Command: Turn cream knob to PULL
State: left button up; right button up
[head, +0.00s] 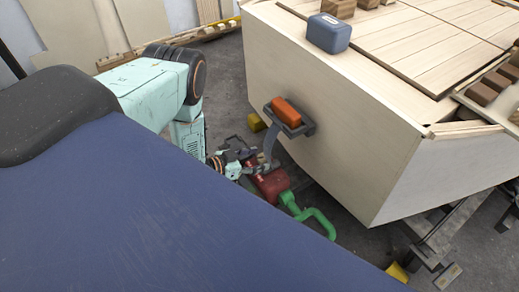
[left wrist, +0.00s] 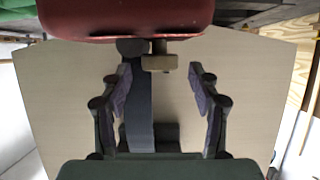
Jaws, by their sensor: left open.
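A small cream knob (left wrist: 160,62) shows in the left wrist view, just below the edge of a red body (left wrist: 125,18). In the head view the red body (head: 271,184) sits low beside the hull; I cannot make out the knob there. My left gripper (head: 248,164) is open beside the red body. In the left wrist view its two fingers (left wrist: 160,82) stand wide apart, and the knob appears between their tips with gaps on both sides. Whether it lies at their depth I cannot tell. No PULL marking is readable. My right gripper is not in view.
The plywood hull (head: 335,125) fills the right. A dark bracket (head: 302,130) on its wall holds an orange block (head: 287,111), with a grey strip (head: 270,143) hanging below. A green handle (head: 320,222) extends from the red body. A blue box (head: 329,33) sits on top.

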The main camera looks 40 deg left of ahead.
pick_arm(q)
jog(key=v, duration=1)
jog(key=shift+s, duration=0.2)
jog(key=shift+a, duration=0.1)
